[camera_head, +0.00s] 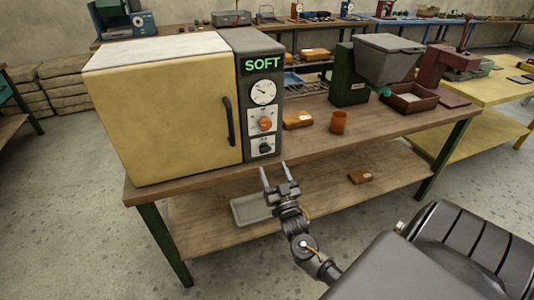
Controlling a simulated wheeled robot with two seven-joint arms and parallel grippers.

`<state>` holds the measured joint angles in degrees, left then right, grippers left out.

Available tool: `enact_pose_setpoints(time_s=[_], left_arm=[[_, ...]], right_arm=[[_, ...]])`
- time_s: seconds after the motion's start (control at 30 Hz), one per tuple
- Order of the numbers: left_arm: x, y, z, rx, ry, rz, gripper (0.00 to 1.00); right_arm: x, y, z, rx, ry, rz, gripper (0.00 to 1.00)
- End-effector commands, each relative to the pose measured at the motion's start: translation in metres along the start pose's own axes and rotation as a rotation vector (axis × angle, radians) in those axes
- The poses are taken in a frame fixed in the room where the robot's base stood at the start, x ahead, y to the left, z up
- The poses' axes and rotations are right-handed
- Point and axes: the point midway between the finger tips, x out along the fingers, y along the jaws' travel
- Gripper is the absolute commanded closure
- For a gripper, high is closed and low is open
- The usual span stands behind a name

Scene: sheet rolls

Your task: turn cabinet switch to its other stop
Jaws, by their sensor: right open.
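A cream cabinet (165,110) with a dark handle (228,121) and a grey control panel (250,85) stands on the wooden bench. The panel has a lit green SOFT sign, a round white dial (263,92), an orange knob (265,123) and, lowest, a small black switch (265,147) on a white plate. The switch's exact angle is too small to tell. My right gripper (275,174) is open and empty, in front of the bench edge, below the switch and apart from it. My left gripper is not in view.
An orange cup (338,122) and a brown packet (297,120) sit on the bench right of the panel. A green and grey machine (385,62) stands farther right. A grey tray (250,209) and another packet (360,177) lie on the lower shelf.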

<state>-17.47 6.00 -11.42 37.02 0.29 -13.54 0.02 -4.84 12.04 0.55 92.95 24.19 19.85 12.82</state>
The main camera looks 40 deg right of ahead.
Motion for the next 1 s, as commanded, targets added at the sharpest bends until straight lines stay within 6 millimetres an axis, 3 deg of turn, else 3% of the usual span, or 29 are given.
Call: enact_pose_setpoints(time_s=[0.2,0.4,0.8,1.0], left_arm=[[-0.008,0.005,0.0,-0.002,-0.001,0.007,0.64],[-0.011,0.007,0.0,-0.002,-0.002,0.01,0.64],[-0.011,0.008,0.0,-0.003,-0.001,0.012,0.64],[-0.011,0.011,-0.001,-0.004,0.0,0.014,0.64]], right_arm=[[0.043,0.0,-0.002,-0.002,0.001,-0.001,0.38],[0.067,0.0,0.0,-0.001,-0.001,-0.001,0.38],[0.073,0.0,0.001,-0.001,-0.002,-0.001,0.38],[0.073,0.0,0.001,-0.001,-0.002,-0.001,0.63]])
